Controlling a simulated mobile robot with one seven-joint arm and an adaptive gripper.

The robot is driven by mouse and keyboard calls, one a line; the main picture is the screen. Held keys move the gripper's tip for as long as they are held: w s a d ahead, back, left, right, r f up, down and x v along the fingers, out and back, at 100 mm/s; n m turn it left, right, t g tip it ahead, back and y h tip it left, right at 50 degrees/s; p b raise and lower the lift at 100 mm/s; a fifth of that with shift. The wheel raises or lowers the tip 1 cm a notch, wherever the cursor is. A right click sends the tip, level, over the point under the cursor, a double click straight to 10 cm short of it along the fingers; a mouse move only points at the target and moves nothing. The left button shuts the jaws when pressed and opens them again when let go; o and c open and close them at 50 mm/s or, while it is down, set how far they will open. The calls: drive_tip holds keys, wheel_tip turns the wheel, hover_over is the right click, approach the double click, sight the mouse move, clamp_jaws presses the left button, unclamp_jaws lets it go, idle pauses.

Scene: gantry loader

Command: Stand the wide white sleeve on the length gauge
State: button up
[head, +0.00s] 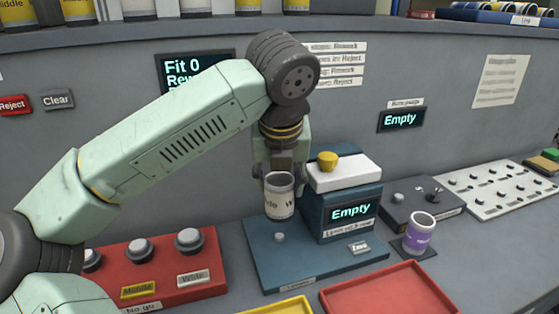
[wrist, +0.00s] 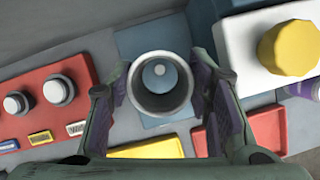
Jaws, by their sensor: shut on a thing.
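The wide white sleeve (head: 280,200), printed with dark lettering, is upright in my gripper (head: 279,178). My gripper is shut on it, with one finger on each side in the wrist view (wrist: 166,85). The blue length gauge (head: 277,267) lies below, with a small grey peg (head: 279,237) on its base and a display reading "Empty". In the head view the sleeve's lower end appears above the peg, apart from it. In the wrist view a round grey-blue shape with a pale top shows through the sleeve's bore (wrist: 160,74).
The gauge's tall housing with a white top (head: 343,173) and yellow knob (head: 327,160) stands close right of my gripper. A red peg block (head: 160,270) is at left, and a red tray (head: 390,293) is in front.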

drive_tip(key=shift+w+f+b, duration=0.1)
drive_tip(key=shift+f+b, duration=1.55)
drive_tip(key=shift+f, duration=1.15)
drive_tip(key=shift+f+b, duration=0.75)
drive_tip(key=shift+b, duration=0.1)
drive_tip(key=shift+f, duration=0.1)
drive_tip(key=o, duration=1.6)
drive_tip(key=shift+o, duration=0.2)
drive_tip(key=v, duration=1.2)
